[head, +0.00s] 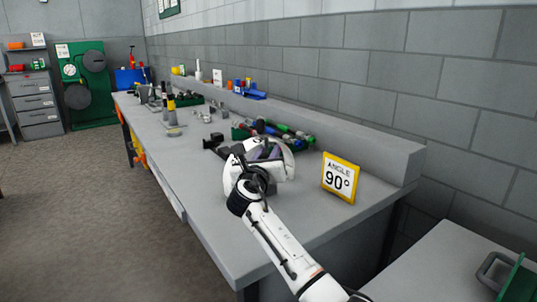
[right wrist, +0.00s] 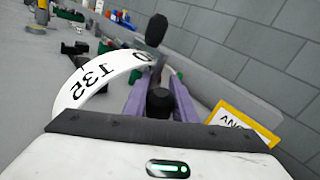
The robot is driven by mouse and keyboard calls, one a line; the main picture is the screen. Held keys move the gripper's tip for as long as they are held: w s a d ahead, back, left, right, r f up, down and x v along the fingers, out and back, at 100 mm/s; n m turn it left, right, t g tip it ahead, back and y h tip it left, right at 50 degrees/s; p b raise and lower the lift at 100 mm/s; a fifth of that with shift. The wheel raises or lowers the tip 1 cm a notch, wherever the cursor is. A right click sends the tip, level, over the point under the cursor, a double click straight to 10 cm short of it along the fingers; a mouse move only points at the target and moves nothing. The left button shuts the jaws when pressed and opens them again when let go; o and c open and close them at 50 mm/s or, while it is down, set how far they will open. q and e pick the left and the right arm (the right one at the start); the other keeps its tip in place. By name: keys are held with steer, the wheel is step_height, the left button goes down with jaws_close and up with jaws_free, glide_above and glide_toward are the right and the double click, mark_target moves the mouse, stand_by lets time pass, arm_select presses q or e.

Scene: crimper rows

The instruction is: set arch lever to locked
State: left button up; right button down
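My right gripper (head: 266,149) is over the near part of the bench, at a white arch-shaped scale (head: 287,162). In the right wrist view the scale (right wrist: 92,88) shows the number 135 upside down; its other marks are partly hidden. The two purple fingers of the right gripper (right wrist: 157,85) stand apart. A black rounded piece (right wrist: 159,102) shows between them, and I see no clear contact. A black knob on a stem (right wrist: 156,30) rises beyond the fingertips. I cannot tell which black piece is the arch lever's handle. My left gripper is not in view.
A yellow-framed sign reading ANGLE 90° (head: 340,178) stands right of the gripper on the grey bench (head: 225,240). A raised ledge (head: 350,143) runs along the wall. The bench's near end is clear.

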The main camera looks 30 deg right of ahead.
steer(key=shift+a+f+n+t+h, duration=0.1)
steer(key=shift+a+n+t+h, duration=0.2)
steer(key=shift+a+n, duration=0.1)
steer(key=a+n+t, duration=0.2)
steer(key=shift+s+a+f+n+h+b, duration=0.2)
steer(key=shift+f+n+h+b, duration=0.1)
steer(key=shift+h, duration=0.1)
steer(key=c, duration=1.7)
jaws_free()
steer(key=shift+c, duration=0.2)
